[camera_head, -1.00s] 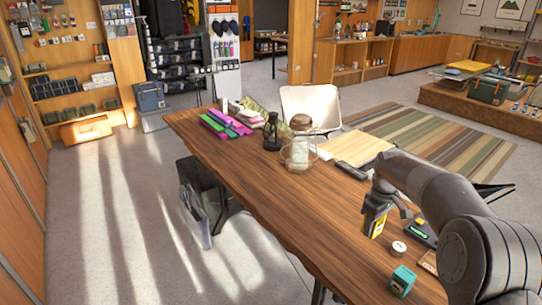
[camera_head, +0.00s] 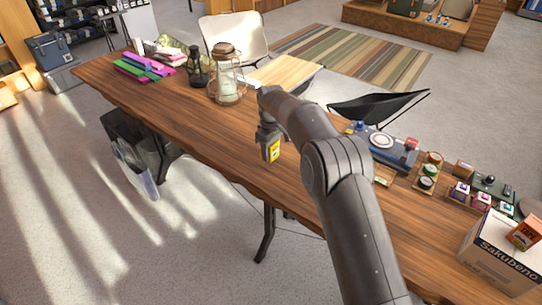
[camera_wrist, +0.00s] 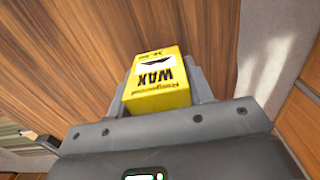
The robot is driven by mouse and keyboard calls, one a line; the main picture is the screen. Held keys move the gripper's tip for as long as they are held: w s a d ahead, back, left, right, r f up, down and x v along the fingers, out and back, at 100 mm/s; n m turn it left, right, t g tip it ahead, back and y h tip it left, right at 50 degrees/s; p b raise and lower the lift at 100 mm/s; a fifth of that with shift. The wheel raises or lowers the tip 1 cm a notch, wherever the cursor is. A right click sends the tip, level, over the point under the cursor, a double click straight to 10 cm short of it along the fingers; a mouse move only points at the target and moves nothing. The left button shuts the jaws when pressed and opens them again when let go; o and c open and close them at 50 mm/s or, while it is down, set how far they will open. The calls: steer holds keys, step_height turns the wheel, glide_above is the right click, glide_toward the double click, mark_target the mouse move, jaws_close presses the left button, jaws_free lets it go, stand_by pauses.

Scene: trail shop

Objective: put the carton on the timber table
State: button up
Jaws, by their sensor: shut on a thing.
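My gripper (camera_head: 268,141) is shut on a small yellow carton (camera_head: 274,152) with black "WAX" lettering. In the wrist view the carton (camera_wrist: 157,84) sits between the two fingers, its printed face showing. The brown timber table (camera_head: 215,130) runs from the far left to the near right. The carton is over the table's middle part, with bare wood around it. I cannot tell whether its lower end touches the wood.
A glass lantern (camera_head: 228,82), a dark lantern (camera_head: 197,66) and pink-green folded fabric (camera_head: 140,68) stand at the far end. Several small goods and a cardboard box (camera_head: 498,262) crowd the near right. A black folding chair (camera_head: 378,108) is behind. The table's front middle is clear.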

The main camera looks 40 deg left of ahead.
mark_target(271, 156)
steer(key=shift+f, duration=1.55)
steer(key=shift+f, duration=0.1)
steer(key=o, duration=1.1)
steer(key=shift+c, duration=0.2)
step_height(271, 156, up, 12)
steer(key=shift+r, duration=0.1)
steer(key=shift+d, duration=0.1)
